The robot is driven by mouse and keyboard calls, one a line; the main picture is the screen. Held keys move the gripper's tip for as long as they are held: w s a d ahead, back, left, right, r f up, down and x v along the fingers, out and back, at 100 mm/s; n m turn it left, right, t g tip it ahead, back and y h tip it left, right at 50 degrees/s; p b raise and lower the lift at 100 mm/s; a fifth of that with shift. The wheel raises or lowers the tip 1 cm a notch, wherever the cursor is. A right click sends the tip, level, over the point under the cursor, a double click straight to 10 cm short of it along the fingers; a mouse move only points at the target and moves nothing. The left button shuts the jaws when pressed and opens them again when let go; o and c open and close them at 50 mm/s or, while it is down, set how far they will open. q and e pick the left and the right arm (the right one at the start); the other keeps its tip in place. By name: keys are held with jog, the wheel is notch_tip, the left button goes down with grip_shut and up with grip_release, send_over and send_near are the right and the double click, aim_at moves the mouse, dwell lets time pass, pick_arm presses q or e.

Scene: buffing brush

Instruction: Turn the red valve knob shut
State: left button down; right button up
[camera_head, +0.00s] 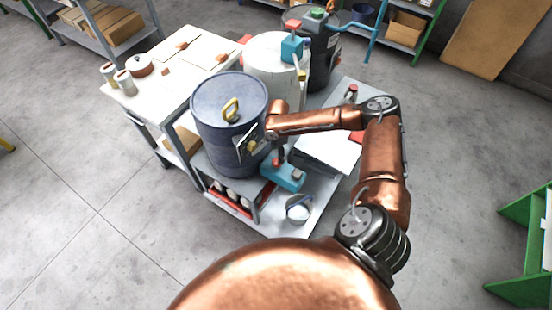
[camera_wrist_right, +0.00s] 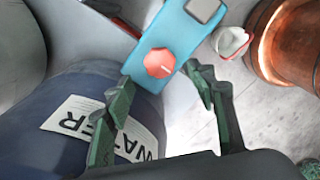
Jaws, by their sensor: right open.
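The red valve knob (camera_wrist_right: 160,63) sits on a light-blue block (camera_wrist_right: 178,45), with a pale pointer mark on its face. Between the fingers there is no held object. My left gripper is not in view.
The drum, with a white WATER label (camera_wrist_right: 88,120), is close to the left finger. A white drum (camera_head: 270,65) with another blue block and red top stands behind. A white-topped table (camera_head: 150,85) is at left. A round silver item (camera_head: 298,209) lies near the front.

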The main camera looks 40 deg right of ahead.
notch_tip(320, 180, down, 6)
jog(key=shift+f+b, duration=0.1)
jog(key=shift+b, duration=0.5)
jog(key=c, duration=1.2)
